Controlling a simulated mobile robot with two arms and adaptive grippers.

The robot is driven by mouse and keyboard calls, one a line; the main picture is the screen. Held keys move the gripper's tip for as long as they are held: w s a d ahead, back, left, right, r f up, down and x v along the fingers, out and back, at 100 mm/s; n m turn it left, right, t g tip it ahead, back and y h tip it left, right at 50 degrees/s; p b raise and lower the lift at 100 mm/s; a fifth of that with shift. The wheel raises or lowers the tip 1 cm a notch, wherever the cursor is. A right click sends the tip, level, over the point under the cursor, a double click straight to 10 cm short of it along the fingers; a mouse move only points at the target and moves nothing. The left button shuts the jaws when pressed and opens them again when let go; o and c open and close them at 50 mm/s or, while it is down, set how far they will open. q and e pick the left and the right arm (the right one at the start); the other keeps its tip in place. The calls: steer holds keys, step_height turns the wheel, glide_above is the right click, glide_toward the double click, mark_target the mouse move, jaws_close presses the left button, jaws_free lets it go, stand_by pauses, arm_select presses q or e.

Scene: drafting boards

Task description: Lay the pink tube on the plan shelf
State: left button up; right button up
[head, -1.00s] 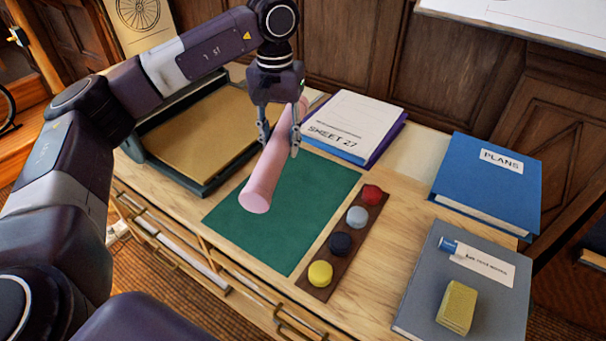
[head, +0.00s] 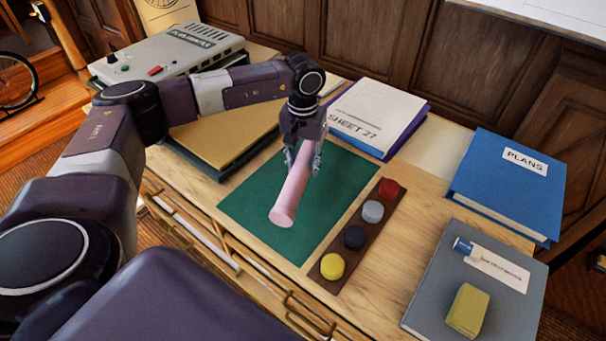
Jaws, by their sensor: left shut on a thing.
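The pink tube (head: 292,191) is held tilted over the green cutting mat (head: 254,201), its near end lower in the picture. My left gripper (head: 302,164) is shut on the tube toward its far end, with a finger on either side. I cannot tell for sure how far the tube is above the mat. My right gripper is not in view. I cannot make out a plan shelf in this view.
A dark strip with several coloured round pieces (head: 355,237) lies right of the mat. The "SHEET 27" stack (head: 378,112) lies behind. A blue "PLANS" binder (head: 507,190) and a grey folder (head: 425,300) bearing a yellow block (head: 467,311) are at right. A grey device (head: 165,57) stands back left.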

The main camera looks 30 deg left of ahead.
arm_select(q)
steer(key=shift+f, duration=2.25)
